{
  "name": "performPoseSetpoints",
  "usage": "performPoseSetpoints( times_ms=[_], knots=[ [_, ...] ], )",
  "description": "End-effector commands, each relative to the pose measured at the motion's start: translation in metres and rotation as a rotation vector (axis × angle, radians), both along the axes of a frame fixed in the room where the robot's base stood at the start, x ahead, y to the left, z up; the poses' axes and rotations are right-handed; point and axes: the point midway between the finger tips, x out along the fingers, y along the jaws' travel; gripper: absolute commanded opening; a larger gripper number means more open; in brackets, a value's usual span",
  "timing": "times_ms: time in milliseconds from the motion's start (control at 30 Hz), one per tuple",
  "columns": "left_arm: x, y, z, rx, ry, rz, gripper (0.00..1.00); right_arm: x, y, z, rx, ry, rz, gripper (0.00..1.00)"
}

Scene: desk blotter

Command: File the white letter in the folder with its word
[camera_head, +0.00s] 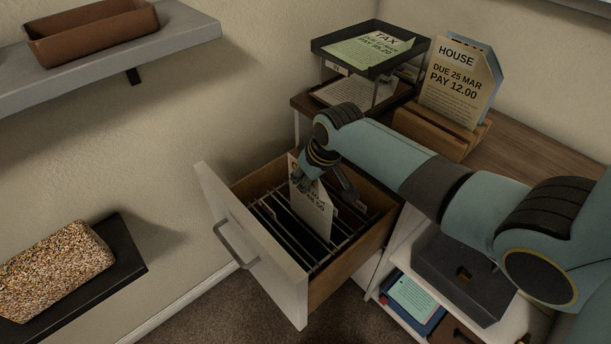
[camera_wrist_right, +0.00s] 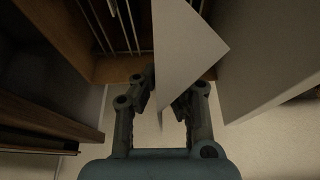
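The white letter (camera_head: 314,210) is upright over the open drawer (camera_head: 262,258), with dark print on its face; its word is partly covered and too small to read. My right gripper (camera_head: 316,180), reaching in from the right, is shut on the letter's upper part. In the right wrist view the letter (camera_wrist_right: 180,45) stands between the two fingers (camera_wrist_right: 168,102). The drawer holds several dark hanging folders (camera_head: 283,232) on metal rails. I cannot tell whether the letter's lower edge is between folders or above them. No folder words are readable. My left gripper is out of view.
On the desk, a wooden stand (camera_head: 436,134) holds a HOUSE letter (camera_head: 458,84). A two-tier tray (camera_head: 338,48) holds a green TAX letter (camera_head: 372,48). A grey box (camera_head: 465,275) sits on a shelf below right. Wall shelves (camera_head: 180,35) are at left.

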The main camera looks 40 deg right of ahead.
Motion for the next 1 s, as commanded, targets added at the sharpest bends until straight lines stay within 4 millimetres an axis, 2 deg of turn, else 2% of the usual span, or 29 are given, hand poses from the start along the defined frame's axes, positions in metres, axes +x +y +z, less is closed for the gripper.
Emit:
performPoseSetpoints(
  times_ms=[1000],
  knots=[
    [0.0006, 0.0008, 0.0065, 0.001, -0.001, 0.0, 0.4, -0.0004, 0.0002, 0.0003, 0.0, 0.001, 0.0, 0.0]
  ],
)
